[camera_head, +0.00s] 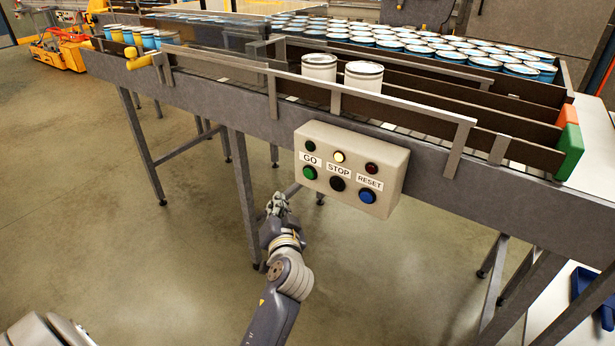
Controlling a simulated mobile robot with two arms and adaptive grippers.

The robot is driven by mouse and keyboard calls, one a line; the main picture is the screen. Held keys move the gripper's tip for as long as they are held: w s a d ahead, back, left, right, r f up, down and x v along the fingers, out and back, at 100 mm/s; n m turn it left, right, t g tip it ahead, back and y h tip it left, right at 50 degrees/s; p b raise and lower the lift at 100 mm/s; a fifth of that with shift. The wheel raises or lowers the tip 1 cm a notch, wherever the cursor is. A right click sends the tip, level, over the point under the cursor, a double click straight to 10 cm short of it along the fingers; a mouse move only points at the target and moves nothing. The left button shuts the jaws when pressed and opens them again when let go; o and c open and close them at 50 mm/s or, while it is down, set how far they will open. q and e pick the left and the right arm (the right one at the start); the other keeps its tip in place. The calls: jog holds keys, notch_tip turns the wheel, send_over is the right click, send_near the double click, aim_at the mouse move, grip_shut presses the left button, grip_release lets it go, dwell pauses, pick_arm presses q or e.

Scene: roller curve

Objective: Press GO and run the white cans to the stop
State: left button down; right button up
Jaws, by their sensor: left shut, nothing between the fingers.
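Two white cans (363,77) (319,68) stand upright side by side in the near lane of the conveyor (235,118), behind a grey guide rail. A beige control box (385,160) on the conveyor's front side carries a green GO button (310,173), a black STOP button (337,183) and a blue RESET button (367,196). The middle lamp (338,157) glows yellow; the green and red lamps look dark. My left gripper (277,203) is shut and empty, below and left of the GO button, apart from the box. My right gripper is not in view.
Many blue-and-white cans (460,48) fill the far lane. Several yellow and blue cans (138,37) stand at the left end near a yellow part (140,60). Green (570,152) and orange (567,115) blocks mark the right end. Conveyor legs (243,190) stand behind my gripper.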

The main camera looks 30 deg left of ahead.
aim_at(309, 173)
pick_arm(q)
jog(key=shift+w, duration=0.1)
jog(key=w+b, duration=0.2)
jog(key=w, duration=0.6)
jog(key=shift+w+d+b, duration=0.3)
jog(key=shift+d+b, duration=0.1)
dwell(0.7)
jog(key=shift+w+f, duration=0.1)
dwell(0.4)
jog(key=shift+w, duration=0.35)
